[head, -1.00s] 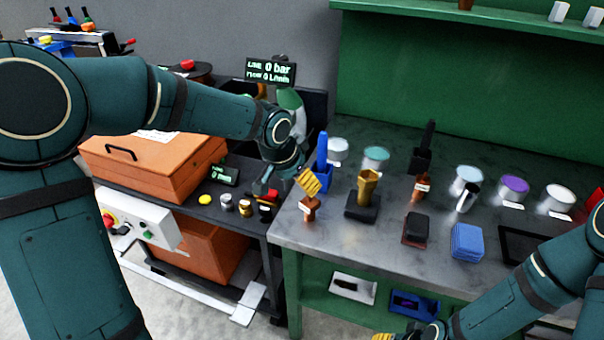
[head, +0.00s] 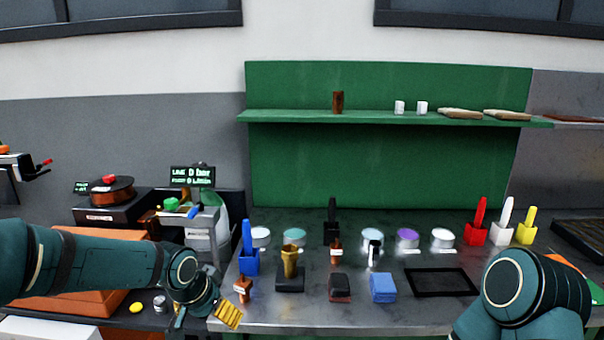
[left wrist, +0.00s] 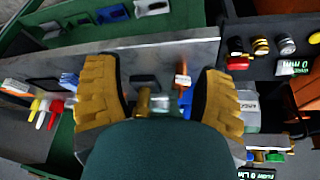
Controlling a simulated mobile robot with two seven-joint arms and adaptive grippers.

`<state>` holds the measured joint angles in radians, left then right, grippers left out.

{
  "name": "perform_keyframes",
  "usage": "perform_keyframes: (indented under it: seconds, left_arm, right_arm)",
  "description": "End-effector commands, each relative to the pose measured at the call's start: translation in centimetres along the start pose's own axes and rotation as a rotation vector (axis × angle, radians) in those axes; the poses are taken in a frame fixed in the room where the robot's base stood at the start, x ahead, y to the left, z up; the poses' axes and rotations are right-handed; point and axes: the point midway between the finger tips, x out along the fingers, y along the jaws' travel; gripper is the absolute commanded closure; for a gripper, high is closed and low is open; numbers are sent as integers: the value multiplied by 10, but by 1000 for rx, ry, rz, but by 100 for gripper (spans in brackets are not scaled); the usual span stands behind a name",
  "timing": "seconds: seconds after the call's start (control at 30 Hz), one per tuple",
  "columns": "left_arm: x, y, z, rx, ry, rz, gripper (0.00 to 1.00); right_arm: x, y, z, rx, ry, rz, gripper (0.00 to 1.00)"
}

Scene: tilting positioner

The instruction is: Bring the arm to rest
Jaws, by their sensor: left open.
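My left gripper (head: 207,316) shows low in the head view, at the front left corner of the grey bench top (head: 330,318). One yellow ridged finger pad is clear there. In the left wrist view both yellow fingers of the gripper (left wrist: 160,98) stand wide apart with nothing held between them. A brown-capped small bottle (head: 243,288) stands on the bench just beyond the gripper in the head view. My right arm shows at the lower right of the head view, but its gripper is out of the picture.
A blue holder (head: 249,262), a brass cup on a black block (head: 290,270), a blue pad stack (head: 383,287) and several tins stand on the bench. A green shelf (head: 390,117) runs behind. An orange case (head: 70,290) lies left, partly behind my left arm.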

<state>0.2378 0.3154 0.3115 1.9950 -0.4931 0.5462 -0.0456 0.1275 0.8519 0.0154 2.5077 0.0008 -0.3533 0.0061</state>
Motion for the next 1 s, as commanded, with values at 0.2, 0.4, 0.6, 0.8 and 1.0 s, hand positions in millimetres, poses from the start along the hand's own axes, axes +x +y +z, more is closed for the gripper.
perform_keyframes:
  seconds: [0.2, 0.4, 0.6, 0.8, 1.0]
  left_arm:
    - [92, 58, 60, -153, -45, 172, 31]
    - [160, 114, 146, -385, -114, 250, 31]
    - [188, 142, 222, -559, -179, 205, 31]
    - [191, 146, 245, -606, -195, 173, 31]
    - [191, 146, 244, -606, -193, 173, 54]
  right_arm:
    - [0, 0, -1, 0, 2, 0, 53]
    - [0, 0, 0, 0, 1, 0, 53]
    - [0, 0, 0, 0, 1, 0, 53]
    - [0, 0, 0, 0, 1, 0, 53]
    - [0, 0, 0, 0, 1, 0, 53]
